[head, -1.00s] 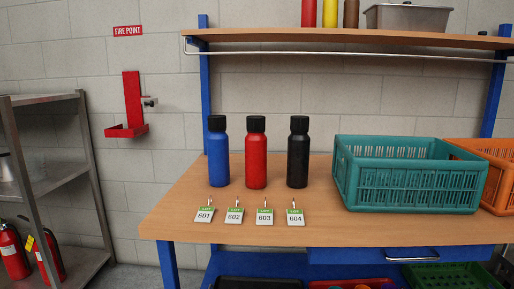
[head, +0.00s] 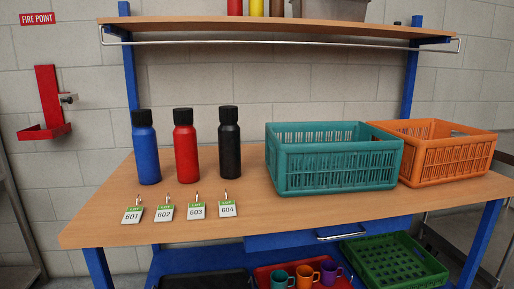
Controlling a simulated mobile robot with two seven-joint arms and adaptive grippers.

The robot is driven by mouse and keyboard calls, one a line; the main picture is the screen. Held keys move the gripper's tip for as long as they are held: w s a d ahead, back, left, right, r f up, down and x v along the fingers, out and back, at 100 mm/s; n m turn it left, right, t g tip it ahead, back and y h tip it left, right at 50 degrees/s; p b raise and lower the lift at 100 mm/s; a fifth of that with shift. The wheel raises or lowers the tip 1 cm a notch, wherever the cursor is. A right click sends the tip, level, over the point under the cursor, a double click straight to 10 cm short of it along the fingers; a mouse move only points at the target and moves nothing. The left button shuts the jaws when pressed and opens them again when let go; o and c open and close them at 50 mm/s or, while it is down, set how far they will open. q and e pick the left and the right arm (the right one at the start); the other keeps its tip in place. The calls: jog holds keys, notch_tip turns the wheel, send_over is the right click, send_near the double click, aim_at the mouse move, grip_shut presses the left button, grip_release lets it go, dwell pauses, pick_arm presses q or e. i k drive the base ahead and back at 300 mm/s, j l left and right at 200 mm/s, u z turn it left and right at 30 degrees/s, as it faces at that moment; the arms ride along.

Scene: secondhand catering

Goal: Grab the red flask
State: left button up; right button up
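The red flask (head: 186,147) stands upright on the wooden bench top (head: 245,205), with a black cap. It is the middle one of three flasks in a row. A blue flask (head: 146,152) stands to its left and a black flask (head: 229,145) to its right, with small gaps between them. Neither of my grippers shows in the head view.
Lot tags 601 to 604 lie in front of the flasks, such as tag 602 (head: 164,213). A teal crate (head: 335,165) and an orange crate (head: 445,160) stand to the right. A shelf (head: 280,28) with a rail runs above. Coloured mugs (head: 304,275) and a green crate (head: 394,262) sit below.

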aim_at(185, 137)
jog(key=i+j+z, duration=0.1)
jog(key=j+z, duration=0.15)
jog(key=z, duration=0.15)
jog(key=j+z, duration=0.25)
jog(key=z, duration=0.15)
jog(key=j+z, duration=0.4)
jog(key=i+l, duration=0.05)
jog(key=l, duration=0.05)
